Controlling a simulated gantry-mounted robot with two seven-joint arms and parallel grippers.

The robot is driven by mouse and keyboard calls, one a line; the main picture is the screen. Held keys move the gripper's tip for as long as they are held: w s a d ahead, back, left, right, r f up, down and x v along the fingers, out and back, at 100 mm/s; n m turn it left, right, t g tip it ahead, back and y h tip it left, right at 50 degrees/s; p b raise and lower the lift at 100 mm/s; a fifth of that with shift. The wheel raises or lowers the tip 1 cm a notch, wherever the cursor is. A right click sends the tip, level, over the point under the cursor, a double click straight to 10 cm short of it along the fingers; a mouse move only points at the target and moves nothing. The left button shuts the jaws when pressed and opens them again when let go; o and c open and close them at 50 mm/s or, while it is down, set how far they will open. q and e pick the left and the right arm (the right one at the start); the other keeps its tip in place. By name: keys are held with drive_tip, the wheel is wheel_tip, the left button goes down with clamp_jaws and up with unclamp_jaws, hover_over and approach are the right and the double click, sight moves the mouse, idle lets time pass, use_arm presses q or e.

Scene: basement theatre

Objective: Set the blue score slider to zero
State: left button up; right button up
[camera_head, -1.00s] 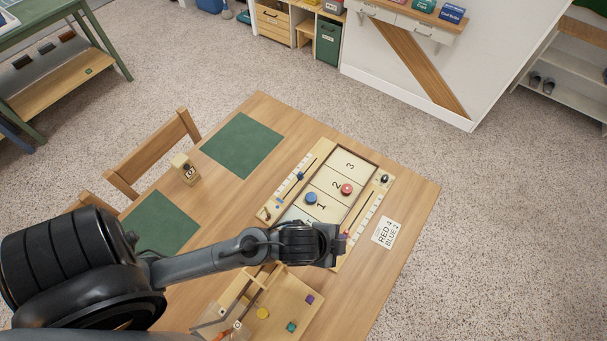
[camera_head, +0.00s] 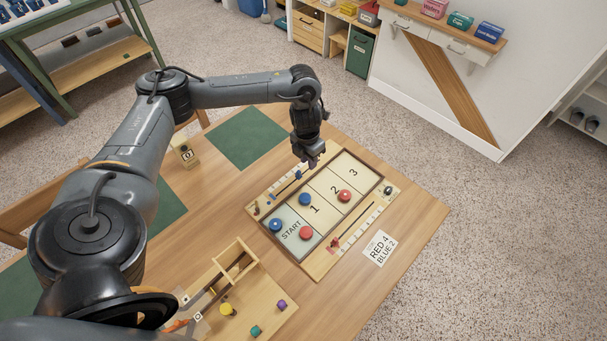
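The shuffleboard (camera_head: 322,187) lies on the wooden table, with START, 1, 2 and 3 zones. A scoring track with a small blue slider (camera_head: 298,175) runs along its left long side. The red slider (camera_head: 335,242) is on the track along the right long side. My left gripper (camera_head: 312,162) points down above the board's far left edge, near the upper end of the blue track. Whether its fingers are open or shut, or touch anything, is unclear. The track's far end is partly hidden by it. My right gripper is not in view.
Blue pucks (camera_head: 305,199) and red pucks (camera_head: 344,195) sit on the board. A card (camera_head: 380,249) reading RED 4 BLUE 2 lies to its right. A wooden tray (camera_head: 262,300) with small coloured pieces is in front. A green mat (camera_head: 246,138) lies behind left.

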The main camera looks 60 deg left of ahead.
sight(298, 172)
use_arm(q)
drive_tip(key=shift+g, duration=0.3)
drive_tip(key=a+f, duration=0.1)
drive_tip(key=f, duration=0.2)
drive_tip(key=s+a+f, duration=0.1)
drive_tip(key=f, duration=0.2)
drive_tip(key=a+f, duration=0.1)
drive_tip(key=f, duration=0.2)
drive_tip(key=shift+s+a+f, duration=0.1)
drive_tip(key=shift+s+a, duration=0.1)
drive_tip(key=shift+s, duration=0.15)
clamp_jaws()
drive_tip(key=shift+p, duration=0.3)
